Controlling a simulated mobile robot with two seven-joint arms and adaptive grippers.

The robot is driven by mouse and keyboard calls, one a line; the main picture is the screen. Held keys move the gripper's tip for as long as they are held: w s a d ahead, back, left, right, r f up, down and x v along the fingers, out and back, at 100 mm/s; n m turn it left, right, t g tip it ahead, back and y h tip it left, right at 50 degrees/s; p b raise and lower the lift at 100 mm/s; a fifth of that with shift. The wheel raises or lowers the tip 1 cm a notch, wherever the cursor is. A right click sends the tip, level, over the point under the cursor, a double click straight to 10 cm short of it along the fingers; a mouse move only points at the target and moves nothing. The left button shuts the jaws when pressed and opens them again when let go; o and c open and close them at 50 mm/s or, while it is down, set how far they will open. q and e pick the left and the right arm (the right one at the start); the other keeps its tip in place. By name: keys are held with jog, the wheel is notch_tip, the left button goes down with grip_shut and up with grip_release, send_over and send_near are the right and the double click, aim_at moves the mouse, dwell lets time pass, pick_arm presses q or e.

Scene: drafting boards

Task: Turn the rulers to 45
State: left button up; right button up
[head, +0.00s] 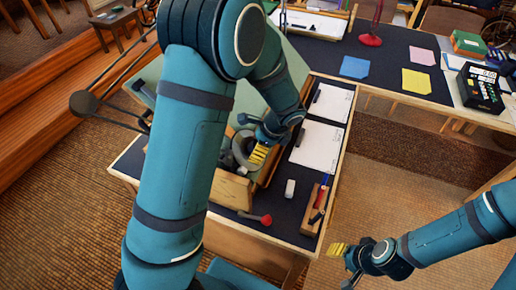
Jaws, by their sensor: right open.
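A pale green drafting board (291,66) stands tilted on the dark desk, largely hidden behind my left arm. A thin dark linkage with a round black weight (84,103) sticks out to the left of the board. My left gripper (259,156), with yellow fingertips, is at the board's lower right edge, beside a grey round part (241,148) that may be the drafting head. I cannot tell whether they touch. No ruler can be made out clearly; my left arm covers that area. My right gripper (338,249) is open and empty, low over the carpet at the right, away from the board.
White sheets (318,146) lie right of the board, with a white eraser (290,188), a wooden pen tray (313,210) and a red-knobbed item (265,220) nearer. The back desk holds coloured paper (416,81) and a black keypad device (481,88).

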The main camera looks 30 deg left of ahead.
pick_arm(q)
jog(key=shift+a+f, duration=0.2)
jog(key=shift+f, duration=0.3)
jog(key=c, duration=1.3)
jog(key=shift+c, duration=0.2)
